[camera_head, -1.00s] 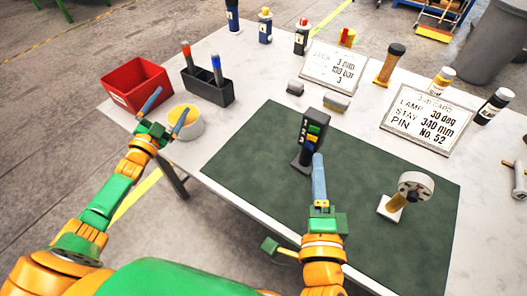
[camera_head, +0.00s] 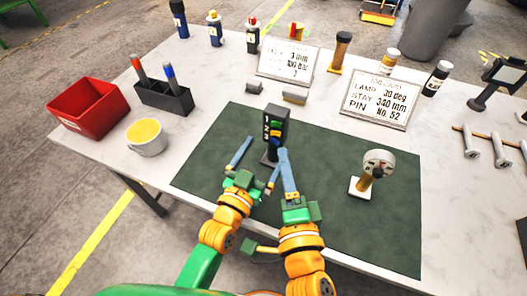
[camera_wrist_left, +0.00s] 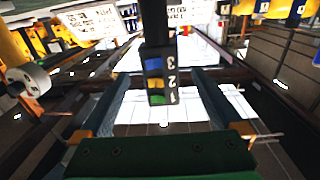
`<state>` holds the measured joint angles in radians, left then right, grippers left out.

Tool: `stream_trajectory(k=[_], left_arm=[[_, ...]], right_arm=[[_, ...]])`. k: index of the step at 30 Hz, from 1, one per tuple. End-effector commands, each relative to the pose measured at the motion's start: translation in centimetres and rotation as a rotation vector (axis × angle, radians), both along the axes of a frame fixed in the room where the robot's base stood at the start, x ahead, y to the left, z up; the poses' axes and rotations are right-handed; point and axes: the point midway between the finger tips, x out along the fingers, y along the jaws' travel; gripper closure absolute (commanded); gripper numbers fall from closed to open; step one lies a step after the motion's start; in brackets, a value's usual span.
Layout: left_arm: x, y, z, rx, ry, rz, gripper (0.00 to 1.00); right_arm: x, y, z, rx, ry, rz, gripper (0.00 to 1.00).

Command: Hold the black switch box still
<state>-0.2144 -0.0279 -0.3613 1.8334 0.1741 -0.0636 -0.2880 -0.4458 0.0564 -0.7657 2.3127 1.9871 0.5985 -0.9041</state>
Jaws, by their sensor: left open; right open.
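The black switch box (camera_head: 276,122) stands upright on a dark post on the green mat (camera_head: 215,150). Its face has marks 1, 2, 3 beside green, yellow and blue switches. My left gripper (camera_head: 262,153) is open, low in front of the box and to its left. In the left wrist view the box (camera_wrist_left: 160,77) appears between the left gripper's spread fingers (camera_wrist_left: 163,85), with gaps on both sides. My right gripper (camera_head: 283,158) is open, close in front of the post, its fingers overlapping in the view. I cannot tell if it touches the post, whose lower part is partly hidden.
A round-headed stand (camera_head: 378,163) is on the mat at right. A yellow-filled cup (camera_head: 147,149), black tool holder (camera_head: 166,99) and red bin (camera_head: 92,112) stand at left. Signs (camera_head: 375,101) and bottles line the back. The mat's left part is clear.

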Motion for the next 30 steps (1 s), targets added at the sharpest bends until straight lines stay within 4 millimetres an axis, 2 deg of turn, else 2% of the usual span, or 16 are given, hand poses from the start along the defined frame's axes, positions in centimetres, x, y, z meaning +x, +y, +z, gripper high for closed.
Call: stream_trajectory(k=[9,12,21,30], left_arm=[[5.0,-1.9,-0.1,-0.011,0.014,-0.001,0.00],[6.1,-2.3,-0.2,-0.010,0.014,-0.001,0.00],[6.5,-2.4,-0.2,-0.010,0.014,0.000,0.00],[6.5,-2.4,-0.2,-0.009,0.014,0.000,0.81]], right_arm=[[0.0,0.0,0.0,0.000,0.000,0.000,0.50],[0.0,0.0,0.0,0.000,0.000,0.000,0.50],[0.0,0.0,0.0,0.000,0.000,0.000,0.50],[0.0,0.0,0.0,0.000,0.000,0.000,0.50]])
